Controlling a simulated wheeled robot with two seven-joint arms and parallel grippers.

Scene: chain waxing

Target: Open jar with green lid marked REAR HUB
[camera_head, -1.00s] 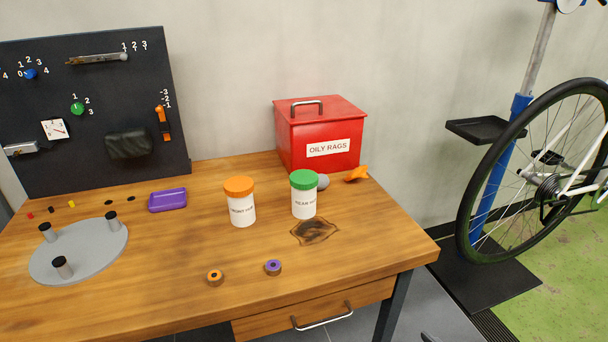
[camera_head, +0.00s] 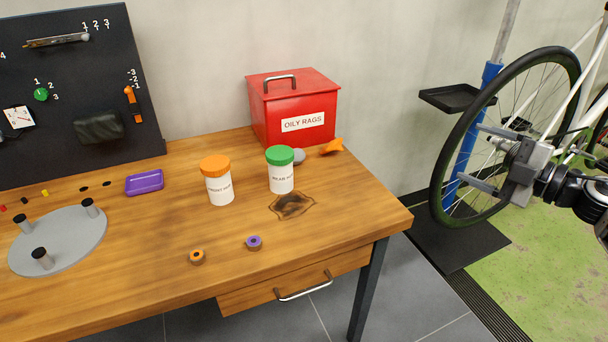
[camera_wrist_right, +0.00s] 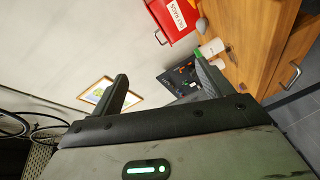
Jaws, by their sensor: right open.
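My right gripper (camera_head: 484,158) is open and empty, well to the right of the bench in front of the bicycle wheel. In the right wrist view, its two fingers are spread apart (camera_wrist_right: 160,90), with a white jar partly visible beyond one finger. My left gripper is not in view.
A red OILY RAGS box (camera_head: 293,112) stands behind the jars, with an orange item (camera_head: 331,147) beside it. A dark stain (camera_head: 292,206) lies before the green-lidded jar. Two small rings, orange (camera_head: 197,257) and purple (camera_head: 254,243), lie near the front edge. A wheel (camera_head: 440,150) stands right.

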